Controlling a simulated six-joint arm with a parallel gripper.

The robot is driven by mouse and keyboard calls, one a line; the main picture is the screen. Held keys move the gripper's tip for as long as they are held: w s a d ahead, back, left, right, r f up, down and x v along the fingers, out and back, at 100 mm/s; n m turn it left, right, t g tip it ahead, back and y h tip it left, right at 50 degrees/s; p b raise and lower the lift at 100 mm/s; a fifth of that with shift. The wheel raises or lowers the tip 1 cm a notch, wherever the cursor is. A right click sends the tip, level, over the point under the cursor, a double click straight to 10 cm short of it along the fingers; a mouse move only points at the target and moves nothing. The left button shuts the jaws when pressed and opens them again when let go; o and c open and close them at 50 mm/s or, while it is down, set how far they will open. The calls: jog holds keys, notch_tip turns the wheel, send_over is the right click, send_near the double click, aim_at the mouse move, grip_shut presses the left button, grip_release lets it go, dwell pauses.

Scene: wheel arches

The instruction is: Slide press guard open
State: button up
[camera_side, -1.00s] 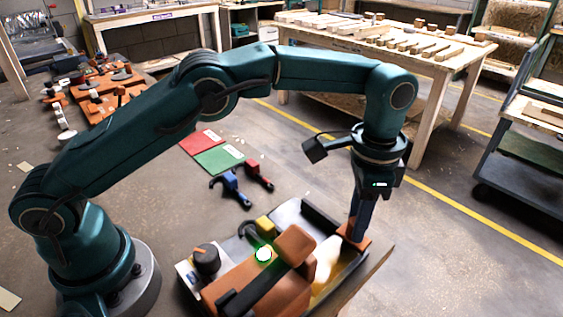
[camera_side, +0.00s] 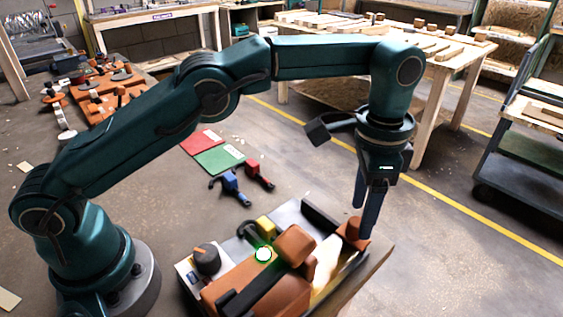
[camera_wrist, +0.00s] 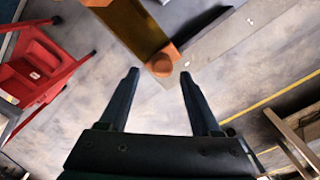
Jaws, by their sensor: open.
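The press (camera_side: 250,285) stands low at the front in the side view, with an orange body and a lit green button (camera_side: 263,254). An orange knob (camera_side: 351,228) sits at its right end. In the wrist view the knob (camera_wrist: 162,65) joins an amber panel (camera_wrist: 135,22), which looks like the guard. My gripper (camera_side: 363,220) points down at the knob. In the wrist view my gripper (camera_wrist: 158,76) is open, its fingers one on each side of the knob. I cannot tell whether either finger touches it.
A black dial (camera_side: 206,260) and a yellow block (camera_side: 265,227) are on the press. Blue (camera_side: 231,188) and red (camera_side: 259,175) clamp-like tools lie on the floor behind it. A wooden table (camera_side: 400,50) and a cart (camera_side: 520,150) stand farther back. Floor right of the press is clear.

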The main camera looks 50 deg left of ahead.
jog(key=shift+r, duration=1.2)
jog(key=shift+a, duration=0.1)
jog(key=s+a+r+n+t, duration=0.35)
jog(key=a+r, duration=0.65)
jog(key=r, duration=0.5)
jog(key=s+a+f+n+t, duration=0.1)
jog(key=s+a, duration=0.1)
jog(key=s, duration=0.3)
jog(key=s+a+n+t, duration=0.1)
jog(key=s+a+n, duration=0.1)
jog(key=s+a, duration=0.15)
jog(key=s+f+n, duration=0.2)
jog(key=s+f, duration=0.4)
jog(key=f, duration=0.3)
jog(key=shift+a+f, duration=0.3)
jog(key=shift+a, duration=0.1)
